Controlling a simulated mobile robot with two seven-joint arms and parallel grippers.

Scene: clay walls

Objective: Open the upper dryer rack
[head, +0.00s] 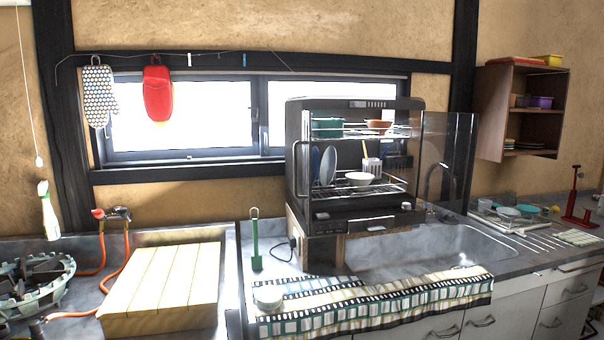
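The dish dryer (294,120), a dark cabinet with a see-through front, stands behind the sink in the head view. Its upper rack (396,131) is a wire shelf holding a green container (327,126) and a brown bowl (379,124). The lower rack (388,190) holds upright plates (328,166), a utensil cup (371,165) and a white bowl (360,179). A curved handle (296,172) shows at the dryer's left front. I cannot tell whether a clear door covers the racks. Neither of my grippers is in view.
The sink (430,250) lies in front and to the right, with a patterned cloth (375,305) along the counter edge. A tall transparent panel (455,150) stands right of the dryer. A wooden board (165,285), a green-handled tool (256,250) and a stove (35,280) are left.

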